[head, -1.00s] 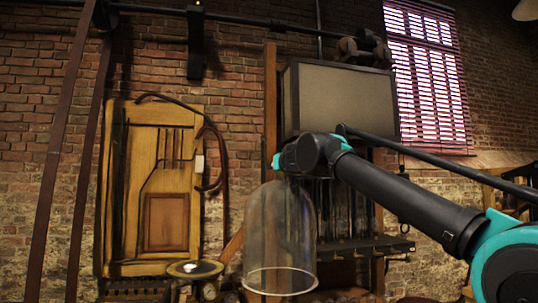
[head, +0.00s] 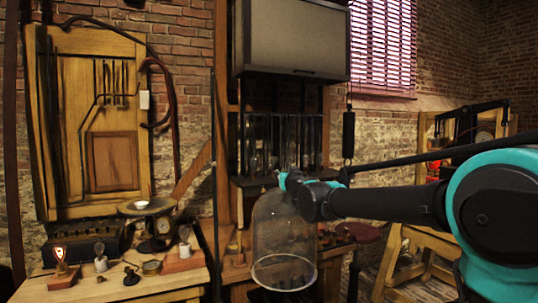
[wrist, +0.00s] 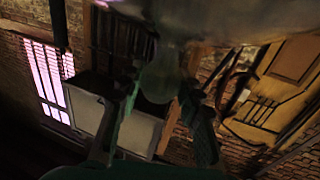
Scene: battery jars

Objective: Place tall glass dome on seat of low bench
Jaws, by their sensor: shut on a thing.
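The tall glass dome (head: 285,238) is clear, with an open round rim at the bottom, and hangs upright in the head view. My gripper (head: 287,184) is at its top. In the wrist view my gripper (wrist: 163,112) has a finger on each side of the dome's rounded glass knob (wrist: 160,80) and is shut on it. The pale body of the dome fills the top of that view. A low wooden frame (head: 418,240) at the right may be the low bench; its seat is not clear to me, partly behind my arm.
A wooden table (head: 130,290) with small instruments and a scale (head: 150,208) stands at the left. Behind the dome is a wooden bench with a dark shelf. A dark red round stool top (head: 360,232) is right of the dome. A boxy cabinet (head: 290,38) hangs above.

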